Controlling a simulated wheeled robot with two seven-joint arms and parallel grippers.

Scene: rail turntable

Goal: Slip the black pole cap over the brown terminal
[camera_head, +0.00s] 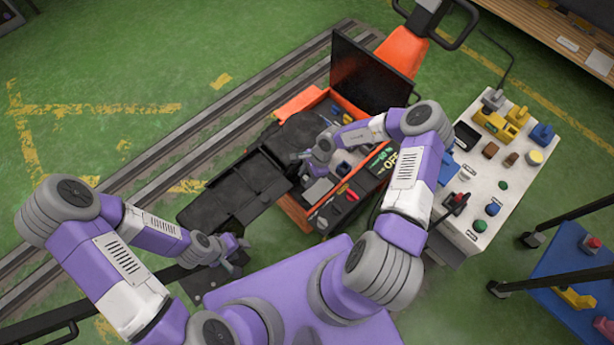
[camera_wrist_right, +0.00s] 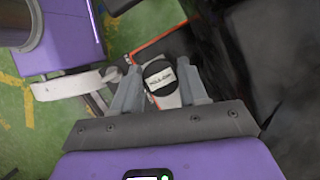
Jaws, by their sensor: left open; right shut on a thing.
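My right gripper (camera_head: 299,157) reaches over the black and orange cart. In the right wrist view its fingers (camera_wrist_right: 158,92) are shut on the black pole cap (camera_wrist_right: 159,75), a round disc with a white label. The cap is too small to make out in the head view. My left gripper (camera_head: 242,246) is open and empty at the lower left, apart from the cart. I cannot make out the brown terminal for certain. Two small brown pieces (camera_head: 490,150) (camera_head: 511,159) stand on the white table, far to the right of my right gripper.
The orange cart (camera_head: 294,208) holds small parts in an open tray, with a dark raised panel (camera_head: 366,76) behind. The white table (camera_head: 487,205) carries several coloured parts. Rails (camera_head: 238,112) cross the green floor. A blue trolley (camera_head: 570,305) stands at lower right.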

